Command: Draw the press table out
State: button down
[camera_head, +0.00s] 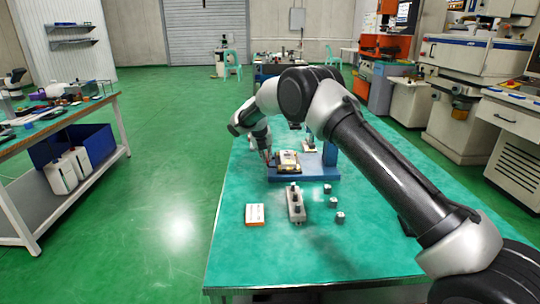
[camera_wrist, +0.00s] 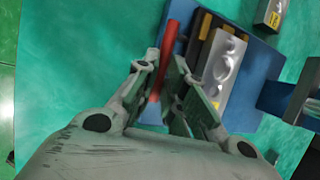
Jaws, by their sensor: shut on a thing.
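The press stands on the green workbench in the head view, with a blue base (camera_head: 318,174) and a blue column (camera_head: 330,152). Its table (camera_head: 284,172) carries a pale block-like part (camera_head: 288,158). A red handle (camera_wrist: 170,42) runs along the table's left side. My gripper (camera_wrist: 164,72) is shut on this handle; in the head view my gripper (camera_head: 268,157) is at the table's left edge. The handle's joint to the table is hidden.
In front of the press lie a grey block with dark knobs (camera_head: 295,204), an orange-and-white box (camera_head: 255,214) and several small metal cubes (camera_head: 337,217). Another part (camera_head: 309,145) stands behind.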

jog(key=shift+a, duration=1.45)
jog(key=c, duration=1.5)
grip_release()
jog(key=v, duration=1.2)
